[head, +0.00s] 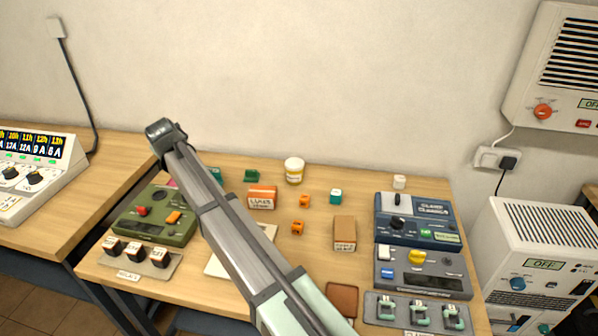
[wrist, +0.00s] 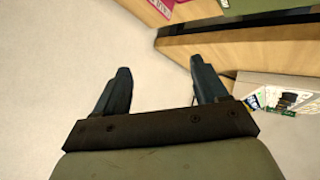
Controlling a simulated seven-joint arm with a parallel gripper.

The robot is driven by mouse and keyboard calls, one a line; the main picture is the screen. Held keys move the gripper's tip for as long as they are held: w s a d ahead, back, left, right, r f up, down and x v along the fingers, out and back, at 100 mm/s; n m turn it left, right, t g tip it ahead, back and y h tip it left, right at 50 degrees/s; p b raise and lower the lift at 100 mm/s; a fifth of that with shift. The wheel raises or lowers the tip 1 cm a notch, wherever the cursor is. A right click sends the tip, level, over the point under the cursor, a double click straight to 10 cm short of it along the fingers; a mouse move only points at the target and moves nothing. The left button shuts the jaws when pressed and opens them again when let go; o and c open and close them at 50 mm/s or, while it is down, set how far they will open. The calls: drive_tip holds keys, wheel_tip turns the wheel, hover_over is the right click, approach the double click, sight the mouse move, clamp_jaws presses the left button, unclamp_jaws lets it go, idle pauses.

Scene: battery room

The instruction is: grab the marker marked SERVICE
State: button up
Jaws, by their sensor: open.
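No marker with a readable SERVICE label shows in either view; the small lettering is too fine to read. Two labelled blocks lie on the table in the head view: an orange and white one (head: 262,197) and a tan one (head: 344,233). I cannot tell whether either is the marker. My gripper (wrist: 160,82) is open and empty in the wrist view, its dark fingers apart over a plain pale surface. In the head view my arm crosses the table to the back left and hides part of it; the fingers are not clear there.
A white meter (head: 35,170) stands left.

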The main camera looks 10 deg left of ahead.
drive_tip(key=w+d+f+n+g+h, duration=0.1)
drive_tip(key=w+d, duration=0.5)
drive_tip(key=d, duration=0.6)
drive_tip(key=w+d+f+g+h, duration=0.1)
drive_tip(key=w+d+h, duration=0.1)
drive_tip(key=w+d, duration=0.5)
drive_tip(key=w+d+f+n+g+h, duration=0.1)
drive_tip(key=w+d, duration=0.6)
drive_tip(key=d, duration=1)
drive_tip(key=shift+w+d+f+n+h, duration=0.25)
drive_tip(key=shift+f+n+h, duration=0.05)
drive_tip(key=shift+f+h, duration=0.2)
drive_tip(key=w+d+n+g, duration=0.1)
drive_tip(key=w+d+g, duration=0.2)
drive_tip(key=d, duration=1.4)
drive_tip(key=n+g, duration=0.2)
hover_over(400, 178)
drive_tip(key=shift+h, duration=0.3)
wheel_tip(400, 178, down, 14)
drive_tip(key=shift+f, duration=0.2)
drive_tip(key=shift+c, duration=0.4)
drive_tip(key=c, duration=1)
drive_tip(key=shift+o, duration=0.2)
